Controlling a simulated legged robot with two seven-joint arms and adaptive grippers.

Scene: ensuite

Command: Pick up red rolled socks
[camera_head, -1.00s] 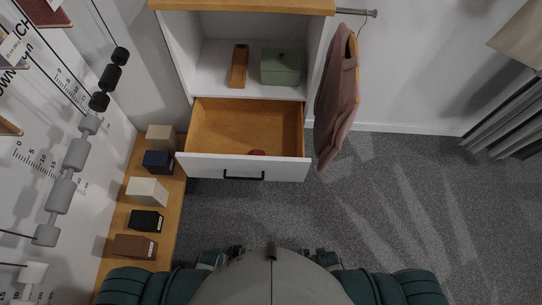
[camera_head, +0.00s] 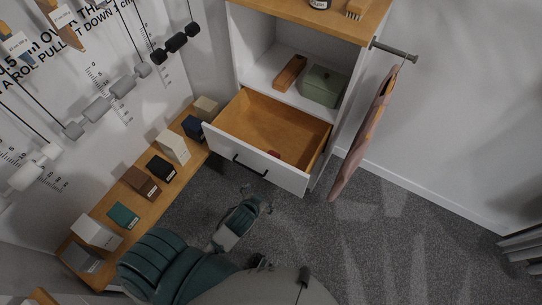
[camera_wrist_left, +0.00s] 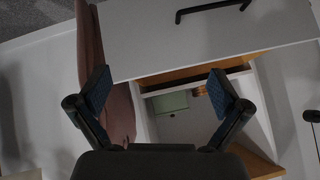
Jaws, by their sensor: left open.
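The red rolled socks (camera_head: 275,153) show as a small red patch inside the open drawer (camera_head: 262,123), close behind its white front, which hides part of them. My left gripper (camera_head: 257,199) is open and empty, in front of and below the drawer front, apart from it. In the left wrist view its two fingers (camera_wrist_left: 161,90) are spread wide, with the white drawer front (camera_wrist_left: 190,42) beyond them. The socks cannot be made out in that view. My right gripper is not in view.
The drawer has a black handle (camera_head: 250,166). A green box (camera_head: 325,86) and a wooden block (camera_head: 290,73) stand on the shelf above. A pink garment (camera_head: 364,128) hangs right of the cabinet. Several small boxes line a wooden ledge (camera_head: 110,200) at left. Carpet is clear at right.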

